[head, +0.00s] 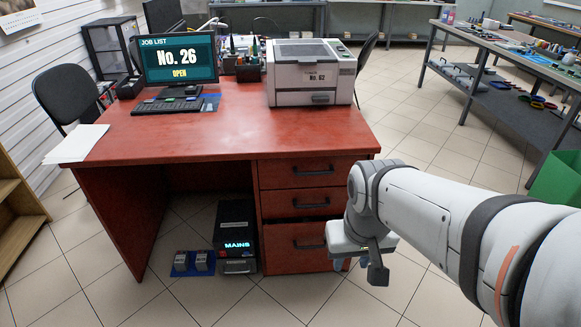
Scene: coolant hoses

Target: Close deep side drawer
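The deep side drawer (290,252) is the lowest and tallest front in the red desk's right pedestal. A dark gap runs along its top edge, so it seems to stand slightly out; how far I cannot tell. Its dark handle is partly visible beside my gripper. My gripper (352,264) is in front of the drawer's right side and hides that part. Its fingers point downward and are small in view; I cannot tell whether they touch the drawer or how far apart they are.
Two shallower drawers with dark handles, the top one (312,172) and the middle one (285,203), are above. A black MAINS box (235,232) and a blue tray (181,262) stand on the floor under the desk. The tiled floor in front is clear. A printer (311,78) stands on the desk.

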